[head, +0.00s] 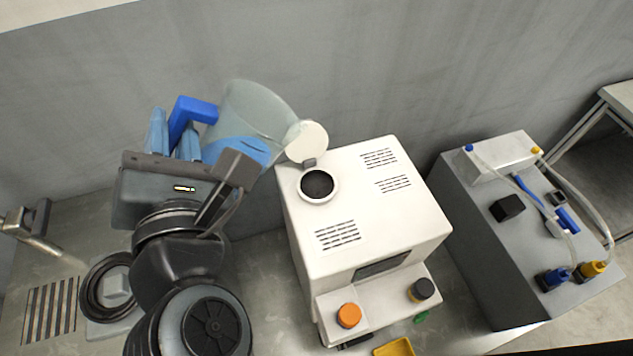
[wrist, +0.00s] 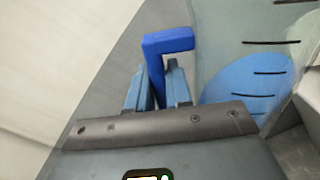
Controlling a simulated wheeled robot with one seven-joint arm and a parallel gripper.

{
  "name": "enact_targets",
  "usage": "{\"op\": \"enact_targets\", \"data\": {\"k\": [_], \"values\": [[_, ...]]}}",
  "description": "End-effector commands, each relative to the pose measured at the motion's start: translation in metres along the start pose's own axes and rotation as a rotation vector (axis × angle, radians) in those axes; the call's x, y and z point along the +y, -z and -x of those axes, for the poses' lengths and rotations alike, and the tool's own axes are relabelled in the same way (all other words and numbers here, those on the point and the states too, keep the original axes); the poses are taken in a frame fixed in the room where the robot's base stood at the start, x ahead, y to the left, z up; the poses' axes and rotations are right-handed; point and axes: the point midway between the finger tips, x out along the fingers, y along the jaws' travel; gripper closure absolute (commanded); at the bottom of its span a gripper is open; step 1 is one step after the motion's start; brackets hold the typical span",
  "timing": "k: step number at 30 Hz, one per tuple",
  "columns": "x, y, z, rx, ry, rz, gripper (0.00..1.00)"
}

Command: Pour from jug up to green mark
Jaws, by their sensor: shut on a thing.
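The jug (head: 255,105) is clear, with blue liquid (head: 238,151) low inside and a blue handle (head: 190,112). It is held in the air and looks tilted, at the left of the white machine (head: 385,215) in the head view. My gripper (head: 174,138) is shut on the handle, which shows between the fingers in the wrist view (wrist: 168,42). Black level lines show on the jug wall there. The machine's round dark opening (head: 318,184) is uncovered, its white lid (head: 307,141) raised, overlapping the jug's right edge in the picture. I cannot make out a green mark.
The machine's front has an orange knob (head: 349,315) and a dark knob (head: 421,290). A yellow tray (head: 394,347) lies before it. A grey unit with hoses (head: 490,235) stands to the right. A wall stands behind.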

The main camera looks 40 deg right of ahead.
Motion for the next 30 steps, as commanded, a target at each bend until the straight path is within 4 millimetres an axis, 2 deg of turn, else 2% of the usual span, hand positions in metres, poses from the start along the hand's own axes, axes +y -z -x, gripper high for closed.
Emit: {"op": "enact_targets", "data": {"k": [19, 30], "values": [[-0.003, 0.01, 0.0, -0.001, -0.003, 0.105, 1.0], [-0.009, 0.018, 0.0, -0.001, -0.002, 0.241, 1.0]]}}
